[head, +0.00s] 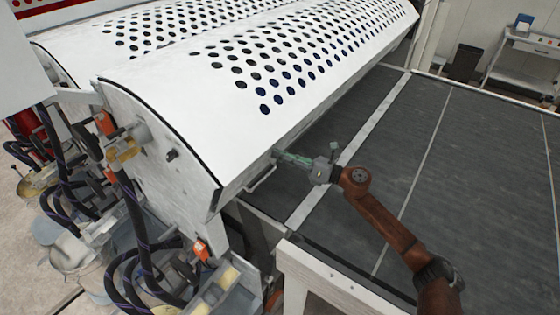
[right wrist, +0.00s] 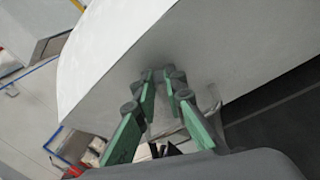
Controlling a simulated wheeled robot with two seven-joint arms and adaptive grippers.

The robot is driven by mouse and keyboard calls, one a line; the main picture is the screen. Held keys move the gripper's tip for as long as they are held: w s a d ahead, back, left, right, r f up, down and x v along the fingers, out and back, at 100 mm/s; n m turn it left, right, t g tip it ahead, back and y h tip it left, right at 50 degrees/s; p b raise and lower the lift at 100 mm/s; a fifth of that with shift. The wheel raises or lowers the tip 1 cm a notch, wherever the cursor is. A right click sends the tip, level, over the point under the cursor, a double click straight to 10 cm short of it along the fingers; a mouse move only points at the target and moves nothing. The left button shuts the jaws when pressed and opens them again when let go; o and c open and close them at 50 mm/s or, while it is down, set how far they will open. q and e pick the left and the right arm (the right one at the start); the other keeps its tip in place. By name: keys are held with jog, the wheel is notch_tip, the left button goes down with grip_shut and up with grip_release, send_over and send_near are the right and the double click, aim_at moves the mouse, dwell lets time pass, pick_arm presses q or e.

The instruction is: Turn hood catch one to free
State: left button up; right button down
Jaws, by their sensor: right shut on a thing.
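The white perforated hood (head: 170,120) of the coater curves across the upper left of the head view. My right gripper (head: 280,155), with green fingers, reaches from the right to the hood's lower front edge. Its fingertips are closed together on a small part there, which I take to be hood catch one; the fingers hide most of it, so its turn position cannot be told. In the right wrist view the green fingers (right wrist: 164,82) converge against the pale hood face (right wrist: 210,50). My left gripper is not in view.
A thin bar handle (head: 262,178) sits on the hood edge just below my right gripper. The dark flat conveyor bed (head: 460,150) lies open to the right. Dark hoses (head: 135,215) and fittings crowd the machine's left end. A white frame corner (head: 300,265) stands in front.

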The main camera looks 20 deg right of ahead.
jog(key=shift+w+d+f+m+g+y+b, duration=0.15)
jog(key=shift+f+m+g+y+b, duration=0.3)
jog(key=shift+m+y+b, duration=0.45)
jog(key=m+y+b, duration=0.2)
jog(key=m, duration=0.1)
jog(key=m+g+y+b, duration=0.1)
jog(key=b, duration=0.1)
jog(key=shift+w+f, duration=0.3)
jog(key=shift+w, duration=0.05)
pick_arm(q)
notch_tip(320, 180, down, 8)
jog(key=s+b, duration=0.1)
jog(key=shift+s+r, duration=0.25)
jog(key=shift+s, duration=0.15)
pick_arm(e)
jog(key=shift+f+m+y, duration=0.1)
jog(key=shift+m+y, duration=0.3)
jog(key=shift+m, duration=0.7)
jog(key=c, duration=2)
grip_release()
jog(key=shift+d, duration=0.15)
jog(key=v, duration=1.1)
jog(key=shift+s+d+f, duration=0.15)
jog(key=shift+d, duration=0.15)
